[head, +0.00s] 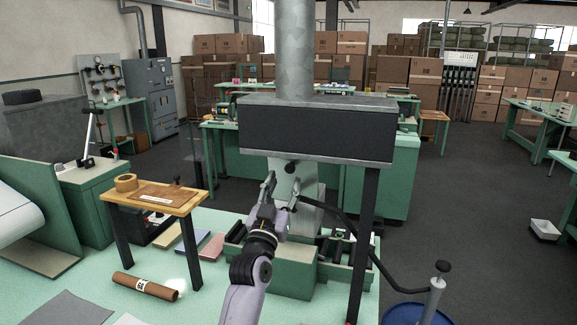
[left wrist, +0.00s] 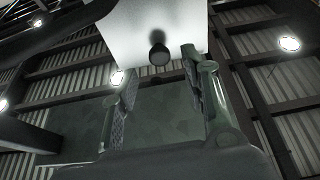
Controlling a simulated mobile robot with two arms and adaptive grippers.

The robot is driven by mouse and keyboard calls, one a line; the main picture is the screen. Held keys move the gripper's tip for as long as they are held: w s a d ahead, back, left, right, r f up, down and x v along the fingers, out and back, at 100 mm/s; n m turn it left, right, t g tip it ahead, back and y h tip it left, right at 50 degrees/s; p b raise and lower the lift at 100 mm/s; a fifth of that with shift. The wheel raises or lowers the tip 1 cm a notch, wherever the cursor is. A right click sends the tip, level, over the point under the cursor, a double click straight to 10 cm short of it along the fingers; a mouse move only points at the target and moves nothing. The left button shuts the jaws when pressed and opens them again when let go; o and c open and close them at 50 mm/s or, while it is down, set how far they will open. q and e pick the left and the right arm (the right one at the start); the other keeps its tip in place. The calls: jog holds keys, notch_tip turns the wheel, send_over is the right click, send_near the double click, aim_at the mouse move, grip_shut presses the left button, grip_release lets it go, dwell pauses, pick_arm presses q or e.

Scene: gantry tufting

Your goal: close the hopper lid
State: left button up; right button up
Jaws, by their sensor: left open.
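A pale panel with a dark round knob, which looks like the hopper lid (head: 308,184), stands steeply below the dark hood in the head view. The same pale lid (left wrist: 128,38) fills the upper middle of the left wrist view, with its knob (left wrist: 158,50) hanging in front of it. My left gripper (head: 280,190) is open and empty, just below the knob (head: 291,167). In the left wrist view my gripper (left wrist: 160,82) has its fingers apart, with the knob beyond the gap. I cannot tell whether anything touches. My right gripper is not in view.
The dark hood (head: 315,133) with its metal duct (head: 294,50) hangs close above. A dark post (head: 363,245) stands to the right. A green box (head: 292,272) is below. A wooden stand (head: 152,197) and a blue drum (head: 415,312) flank the work area.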

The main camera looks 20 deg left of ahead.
aim_at(289, 169)
pick_arm(q)
jog(key=p+x, duration=0.1)
jog(key=x, duration=0.4)
jog(key=shift+s, duration=0.1)
jog(key=shift+c, duration=0.4)
grip_shut()
dwell(0.4)
